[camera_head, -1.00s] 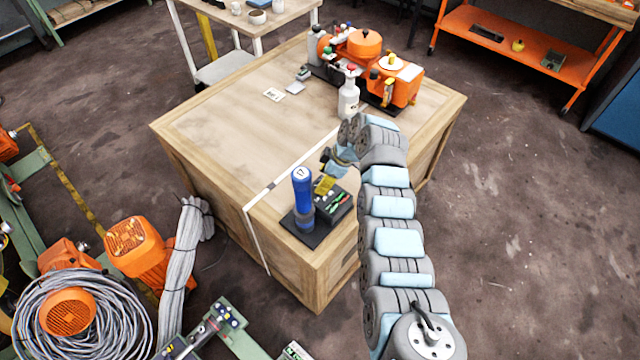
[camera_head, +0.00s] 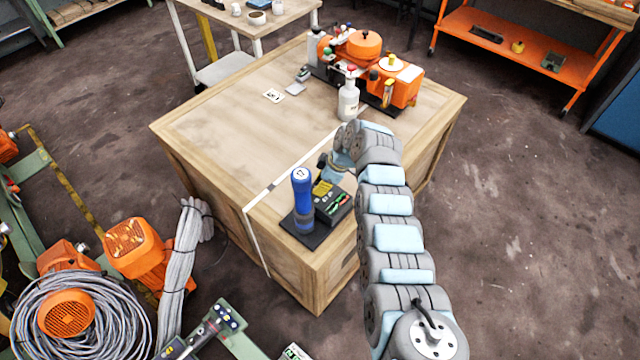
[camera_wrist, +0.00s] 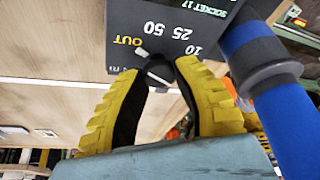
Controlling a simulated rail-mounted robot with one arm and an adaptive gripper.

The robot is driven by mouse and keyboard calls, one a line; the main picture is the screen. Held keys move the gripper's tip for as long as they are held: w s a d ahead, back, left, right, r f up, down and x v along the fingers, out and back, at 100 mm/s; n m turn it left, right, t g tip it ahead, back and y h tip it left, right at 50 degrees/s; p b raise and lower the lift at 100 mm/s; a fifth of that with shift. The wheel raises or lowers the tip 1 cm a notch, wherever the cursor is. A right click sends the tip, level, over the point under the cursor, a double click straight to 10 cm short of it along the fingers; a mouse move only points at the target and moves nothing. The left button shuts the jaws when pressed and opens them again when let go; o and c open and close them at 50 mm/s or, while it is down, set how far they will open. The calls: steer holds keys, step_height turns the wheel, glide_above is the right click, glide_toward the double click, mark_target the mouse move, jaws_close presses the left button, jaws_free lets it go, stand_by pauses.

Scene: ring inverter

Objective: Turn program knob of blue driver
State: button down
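The blue driver (camera_head: 302,195) stands upright on a dark base on the near part of the wooden crate; its blue body also shows at the right of the wrist view (camera_wrist: 288,115). Beside it is a black control box (camera_head: 338,208). In the wrist view its dark panel (camera_wrist: 205,15) carries upside-down white markings, among them 10, 25, 50 and a yellow OUT. A small dark program knob with a light pointer (camera_wrist: 158,68) is at the panel's edge. My gripper (camera_wrist: 160,70) has its yellow fingers parted, tips on both sides of the knob. Contact is unclear.
The wooden crate top (camera_head: 220,120) is mostly clear at its left and middle. A white bottle (camera_head: 348,98) and an orange machine (camera_head: 405,85) stand at its back right. A white strap (camera_head: 255,200) crosses the crate. Grey cable and orange motors (camera_head: 135,245) lie at the left.

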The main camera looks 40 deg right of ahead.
steer(key=shift+a+m+p, duration=0.15)
steer(key=shift+m+p, duration=0.35)
steer(key=shift+p, duration=0.25)
steer(key=m+h+p, duration=0.1)
steer(key=m+p, duration=0.1)
steer(key=p, duration=0.1)
steer(key=shift+m+t, duration=0.3)
steer(key=shift+m, duration=0.1)
steer(key=m+h+p, duration=0.1)
steer(key=m+p, duration=0.1)
steer(key=m, duration=0.1)
steer(key=shift+p, duration=0.4)
steer(key=shift+f+m+h, duration=0.1)
steer(key=shift+m+h, duration=0.2)
steer(key=shift+m, duration=0.1)
steer(key=shift+s+f+p, duration=0.1)
steer(key=shift+p, duration=0.2)
steer(key=c, duration=0.7)
jaws_free()
steer(key=shift+r, duration=0.2)
